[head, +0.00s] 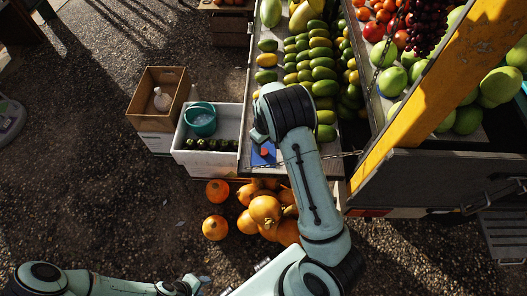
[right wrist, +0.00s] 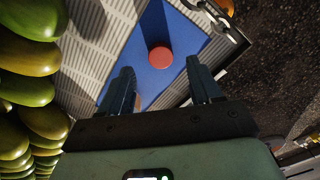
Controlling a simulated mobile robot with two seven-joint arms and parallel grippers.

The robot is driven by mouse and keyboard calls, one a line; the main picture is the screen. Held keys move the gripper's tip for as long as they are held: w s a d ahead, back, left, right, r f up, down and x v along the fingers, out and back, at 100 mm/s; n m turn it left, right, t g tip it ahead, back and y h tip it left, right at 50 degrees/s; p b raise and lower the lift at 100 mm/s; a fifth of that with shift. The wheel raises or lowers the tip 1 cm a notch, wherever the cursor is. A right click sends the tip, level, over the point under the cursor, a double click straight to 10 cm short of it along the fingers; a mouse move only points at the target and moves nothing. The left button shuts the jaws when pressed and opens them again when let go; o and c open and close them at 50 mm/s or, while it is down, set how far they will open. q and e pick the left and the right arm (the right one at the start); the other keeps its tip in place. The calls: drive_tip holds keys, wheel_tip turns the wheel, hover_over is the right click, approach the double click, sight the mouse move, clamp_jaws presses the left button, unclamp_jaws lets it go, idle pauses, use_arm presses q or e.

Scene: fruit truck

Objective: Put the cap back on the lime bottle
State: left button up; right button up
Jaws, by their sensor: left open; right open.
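A round red cap (right wrist: 160,57) lies on a blue mat (right wrist: 185,35) on the slatted stall surface. In the head view the cap (head: 264,152) shows as a small red spot on the mat (head: 260,160). My right gripper (right wrist: 165,78) is open and empty, its fingertips over the mat's near part, short of the cap. In the head view its fingers are mostly hidden by my wrist. My left gripper (head: 203,281) is open at the bottom, above the gravel. A pale bottle (head: 162,99) stands in a cardboard box; I cannot tell whether it is the lime bottle.
Green and yellow fruit (head: 322,73) fills the stall beside my right arm. A chain (right wrist: 220,14) runs along the stall's edge. A white crate (head: 225,160) holds a teal bucket (head: 200,119). Pumpkins (head: 265,210) lie below. The gravel at left is open.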

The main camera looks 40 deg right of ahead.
sight(264, 152)
drive_tip(key=f, duration=0.5)
drive_tip(key=shift+w+f, duration=0.1)
drive_tip(key=shift+w, duration=0.25)
drive_tip(key=shift+c, duration=0.4)
drive_tip(key=c, duration=1)
